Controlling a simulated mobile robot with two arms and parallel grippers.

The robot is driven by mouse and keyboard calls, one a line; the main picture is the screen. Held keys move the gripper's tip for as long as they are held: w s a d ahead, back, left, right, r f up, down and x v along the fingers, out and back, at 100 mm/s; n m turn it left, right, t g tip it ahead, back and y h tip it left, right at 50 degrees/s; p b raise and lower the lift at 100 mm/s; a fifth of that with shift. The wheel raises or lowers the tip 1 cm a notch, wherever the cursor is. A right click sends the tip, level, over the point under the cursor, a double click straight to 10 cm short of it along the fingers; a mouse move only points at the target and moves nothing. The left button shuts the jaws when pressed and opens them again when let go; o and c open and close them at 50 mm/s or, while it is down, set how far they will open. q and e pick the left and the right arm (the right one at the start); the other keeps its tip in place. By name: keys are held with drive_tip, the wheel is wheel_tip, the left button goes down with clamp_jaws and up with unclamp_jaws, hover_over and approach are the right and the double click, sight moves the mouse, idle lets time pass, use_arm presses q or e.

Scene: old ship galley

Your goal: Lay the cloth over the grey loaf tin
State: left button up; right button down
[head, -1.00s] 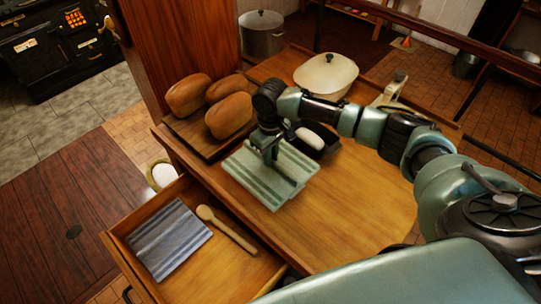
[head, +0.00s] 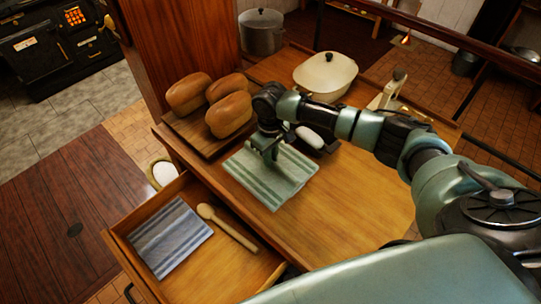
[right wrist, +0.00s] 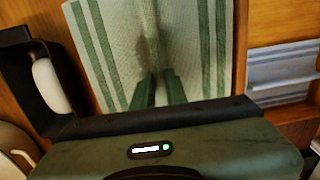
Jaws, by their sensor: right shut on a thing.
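A pale cloth with green stripes (head: 286,182) spreads on the wooden counter, in the middle of the head view. My right gripper (head: 271,156) points down and is shut on this cloth. In the right wrist view the fingertips (right wrist: 160,80) pinch the cloth (right wrist: 125,40), with creases running from the pinch. A dark tin (head: 329,147) with a pale, rounded lump (head: 309,135) in it stands just behind the cloth, partly hidden by my arm. No clearly grey loaf tin shows; I cannot tell whether anything lies under the cloth. My left gripper is not in view.
Several loaves (head: 229,114) lie on a board left of the cloth. A cream lidded pot (head: 325,75) stands behind. An open drawer (head: 245,270) in front holds a blue striped cloth (head: 170,238) and a wooden spoon (head: 228,226). The counter's right side (head: 365,200) is clear.

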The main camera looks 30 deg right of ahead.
drive_tip(key=c, duration=1.3)
unclamp_jaws()
drive_tip(key=shift+c, duration=0.2)
drive_tip(key=shift+r, duration=0.1)
drive_tip(key=shift+r+p, duration=1)
drive_tip(key=shift+r, duration=2.9)
